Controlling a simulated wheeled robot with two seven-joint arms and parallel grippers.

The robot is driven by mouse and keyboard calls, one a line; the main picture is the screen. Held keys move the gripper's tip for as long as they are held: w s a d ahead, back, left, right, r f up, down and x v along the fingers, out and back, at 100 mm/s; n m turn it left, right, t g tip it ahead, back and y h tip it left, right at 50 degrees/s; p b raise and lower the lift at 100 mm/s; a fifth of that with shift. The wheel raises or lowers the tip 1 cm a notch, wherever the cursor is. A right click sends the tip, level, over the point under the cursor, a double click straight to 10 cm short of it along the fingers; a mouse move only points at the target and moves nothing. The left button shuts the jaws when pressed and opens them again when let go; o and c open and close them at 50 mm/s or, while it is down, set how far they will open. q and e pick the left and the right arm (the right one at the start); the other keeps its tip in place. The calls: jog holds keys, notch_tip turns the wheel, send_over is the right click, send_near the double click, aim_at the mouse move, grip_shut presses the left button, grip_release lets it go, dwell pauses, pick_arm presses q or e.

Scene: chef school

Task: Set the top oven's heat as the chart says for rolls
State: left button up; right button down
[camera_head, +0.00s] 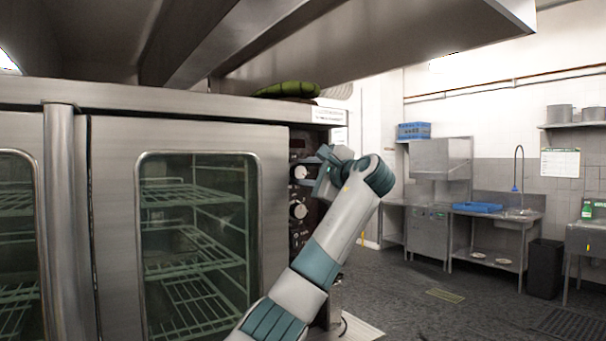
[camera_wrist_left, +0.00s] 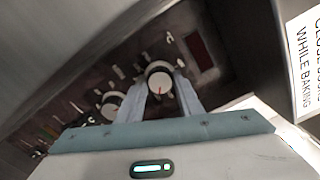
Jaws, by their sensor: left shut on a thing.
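The oven (camera_head: 190,137) fills the left of the head view, with glass doors and wire racks. Its dark control panel (camera_head: 297,240) is at the right end. The upper white knob (camera_head: 299,172) is at my left gripper (camera_head: 318,174), and a lower white knob (camera_head: 299,210) sits below. In the left wrist view, my left gripper (camera_wrist_left: 168,98) is shut on a round white knob (camera_wrist_left: 159,79) with a small red mark. Another white knob (camera_wrist_left: 112,101) is beside it. A white sheet (camera_head: 560,162) hangs on the right wall; its writing is too small to read. My right gripper is out of view.
A steel hood (camera_head: 370,45) hangs overhead. A label (camera_wrist_left: 304,60) reading "while baking" is beside the panel. A sink counter (camera_head: 495,212) with a blue tray (camera_head: 477,207) and a black bin (camera_head: 545,268) stand at the right. The floor between is mostly free.

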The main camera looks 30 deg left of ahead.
pick_arm(q)
jog(key=shift+f+m, duration=0.1)
jog(key=shift+m, duration=0.3)
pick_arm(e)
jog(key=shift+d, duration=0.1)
pick_arm(q)
jog(key=o, duration=1.1)
jog(key=shift+d, duration=0.1)
jog(key=shift+c, duration=0.2)
jog(key=shift+w, duration=0.1)
jog(key=shift+d, duration=0.1)
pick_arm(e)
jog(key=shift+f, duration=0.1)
pick_arm(q)
jog(key=shift+s+d+b, duration=0.3)
jog(key=shift+d+b, duration=0.05)
jog(key=shift+d, duration=0.15)
jog(key=b+v, duration=0.5)
jog(key=v, duration=1.1)
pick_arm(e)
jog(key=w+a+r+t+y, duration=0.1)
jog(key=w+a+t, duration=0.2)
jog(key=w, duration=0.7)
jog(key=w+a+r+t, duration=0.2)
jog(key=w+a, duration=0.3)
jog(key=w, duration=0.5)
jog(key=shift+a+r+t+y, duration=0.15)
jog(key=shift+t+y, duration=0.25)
